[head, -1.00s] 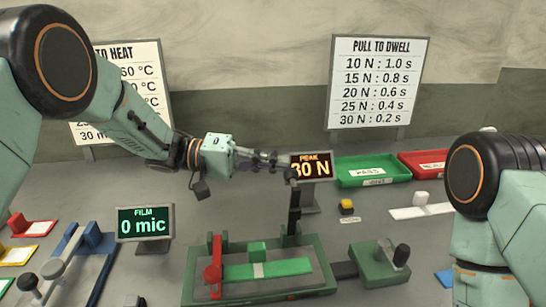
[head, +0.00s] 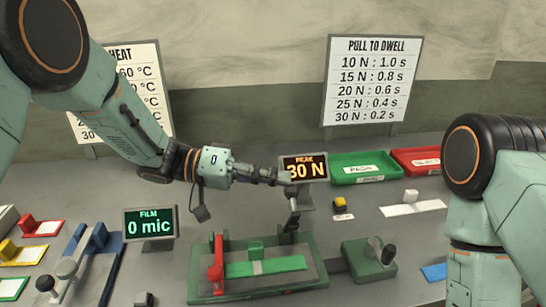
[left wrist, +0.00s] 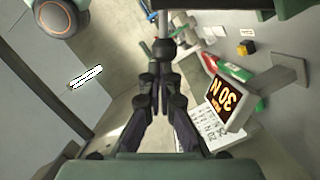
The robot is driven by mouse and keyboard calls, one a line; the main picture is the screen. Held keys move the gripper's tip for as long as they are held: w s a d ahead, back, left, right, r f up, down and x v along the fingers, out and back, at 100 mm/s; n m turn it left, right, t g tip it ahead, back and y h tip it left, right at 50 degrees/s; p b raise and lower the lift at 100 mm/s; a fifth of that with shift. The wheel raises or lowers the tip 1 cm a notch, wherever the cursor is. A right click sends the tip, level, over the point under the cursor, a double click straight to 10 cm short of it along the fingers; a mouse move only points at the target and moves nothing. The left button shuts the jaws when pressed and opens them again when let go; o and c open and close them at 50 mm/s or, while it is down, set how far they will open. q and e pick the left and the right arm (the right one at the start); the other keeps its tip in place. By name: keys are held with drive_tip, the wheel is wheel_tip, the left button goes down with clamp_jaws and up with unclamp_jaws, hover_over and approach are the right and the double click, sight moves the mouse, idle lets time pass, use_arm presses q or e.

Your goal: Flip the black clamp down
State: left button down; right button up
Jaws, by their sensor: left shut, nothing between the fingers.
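The black clamp (head: 293,224) stands raised at the right end of the green fixture (head: 313,262) in the head view. Its upper end reaches up to my left fingertips. My left gripper (head: 277,178) is shut and empty, stretched out level from the left in front of the peak display. In the left wrist view, a round black knob (left wrist: 163,47) sits just beyond my shut left fingertips (left wrist: 156,80). Whether they touch it I cannot tell. My right gripper is out of view.
The peak display (head: 304,168), reading 30 N, stands close behind my left fingertips. A film display (head: 149,224) reads 0 mic. A green block with a black knob (head: 376,262) adjoins the fixture's right. Green (head: 362,178) and red (head: 413,165) trays lie at the back right.

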use_arm(q)
drive_tip(key=s+d+f+m+t+y+p, duration=0.1)
drive_tip(key=s+f+m+p, duration=0.1)
drive_tip(key=s+m+p, duration=0.2)
drive_tip(key=s, duration=0.3)
drive_tip(key=shift+s+d, duration=0.15)
drive_tip(key=shift+d, duration=0.1)
drive_tip(key=s+a+r+p, duration=0.2)
drive_tip(key=a+r+p, duration=0.2)
drive_tip(key=a, duration=0.5)
drive_tip(key=shift+a+r, duration=0.3)
drive_tip(key=shift+r, duration=0.9)
